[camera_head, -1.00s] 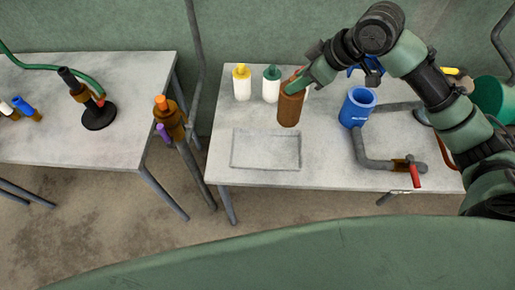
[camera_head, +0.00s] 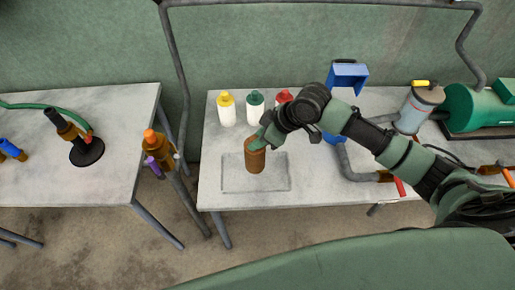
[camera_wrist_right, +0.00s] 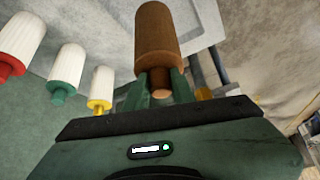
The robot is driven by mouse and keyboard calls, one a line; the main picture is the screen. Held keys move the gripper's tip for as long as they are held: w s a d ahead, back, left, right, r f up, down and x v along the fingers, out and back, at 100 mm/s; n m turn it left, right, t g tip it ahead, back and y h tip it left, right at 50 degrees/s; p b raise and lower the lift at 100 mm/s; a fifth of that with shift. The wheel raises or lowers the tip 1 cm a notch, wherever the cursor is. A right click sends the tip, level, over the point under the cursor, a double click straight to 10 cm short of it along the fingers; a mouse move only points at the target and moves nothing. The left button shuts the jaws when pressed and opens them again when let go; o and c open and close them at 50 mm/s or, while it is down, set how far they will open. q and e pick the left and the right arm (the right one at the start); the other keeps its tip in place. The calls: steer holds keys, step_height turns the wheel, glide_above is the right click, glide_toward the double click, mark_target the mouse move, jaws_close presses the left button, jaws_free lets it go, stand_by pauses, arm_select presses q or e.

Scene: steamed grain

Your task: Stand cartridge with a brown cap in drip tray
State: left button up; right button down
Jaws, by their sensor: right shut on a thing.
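The brown cartridge (camera_head: 255,160) is upright in my right gripper (camera_head: 259,143), over the back middle of the grey, shallow drip tray (camera_head: 277,178). I cannot tell whether its base touches the tray floor. The right wrist view shows the cartridge (camera_wrist_right: 158,35) with its narrower brown cap (camera_wrist_right: 160,83) between the fingers of the right gripper (camera_wrist_right: 160,88), which is shut on it. The cartridge hides part of the tray. My left gripper is not in view.
White cartridges with a yellow cap (camera_head: 226,110), green cap (camera_head: 255,104) and red cap (camera_head: 284,97) stand behind the tray. A grey pipe (camera_head: 352,165) with a red-handled valve lies to its right. The tabletop (camera_head: 211,166) left of the tray is bare.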

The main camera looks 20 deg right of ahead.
mark_target(258, 150)
steer(key=shift+f+p, duration=0.3)
steer(key=shift+f, duration=2.6)
steer(key=c, duration=1.2)
jaws_free()
steer(key=shift+o, duration=0.2)
steer(key=shift+r, duration=0.2)
steer(key=b+v, duration=0.1)
steer(key=v, duration=1)
steer(key=shift+r, duration=0.35)
steer(key=shift+s+d, duration=0.1)
steer(key=shift+s, duration=0.1)
